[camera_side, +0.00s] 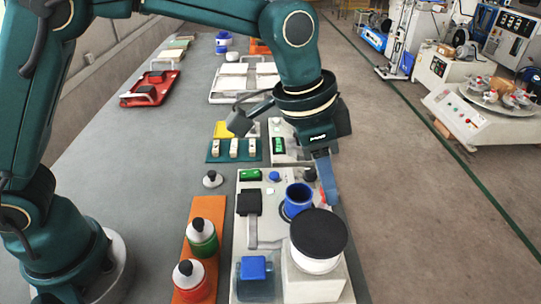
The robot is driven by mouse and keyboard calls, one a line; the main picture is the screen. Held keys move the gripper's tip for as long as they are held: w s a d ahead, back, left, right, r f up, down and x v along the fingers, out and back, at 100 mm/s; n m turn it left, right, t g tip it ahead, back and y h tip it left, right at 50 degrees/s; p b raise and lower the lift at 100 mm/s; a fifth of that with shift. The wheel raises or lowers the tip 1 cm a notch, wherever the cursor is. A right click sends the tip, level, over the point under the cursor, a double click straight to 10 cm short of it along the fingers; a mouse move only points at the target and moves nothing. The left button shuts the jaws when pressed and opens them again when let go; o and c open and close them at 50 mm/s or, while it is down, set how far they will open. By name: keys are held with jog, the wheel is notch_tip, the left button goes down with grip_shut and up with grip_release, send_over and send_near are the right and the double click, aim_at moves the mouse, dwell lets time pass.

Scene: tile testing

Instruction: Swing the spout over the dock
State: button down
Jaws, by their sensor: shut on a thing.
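My gripper (325,182) points down at the right edge of a light grey test station (265,235). Its blue-grey finger is beside a blue open cup (298,197), on the cup's right. It is shut on what I take to be the spout; the held part is mostly hidden by the finger. A white round vessel with a black lid (318,233) stands on a white block just in front. Which part is the dock is not clear; a blue block (255,268) sits on a grey base at the station's front left.
An orange tray (207,232) holds a green jar (202,238) and a red jar (191,281) left of the station. A small weight (212,179) stands behind it. A green rack (234,150) and a red tray (150,90) are farther back.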

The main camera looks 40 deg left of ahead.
jog(key=shift+a, duration=0.5)
jog(key=shift+s+a, duration=0.3)
jog(key=shift+a, duration=0.25)
jog(key=shift+s+a, duration=0.5)
jog(key=shift+a, duration=0.1)
dwell(0.4)
jog(key=c, duration=0.6)
grip_release()
jog(key=shift+c, duration=0.2)
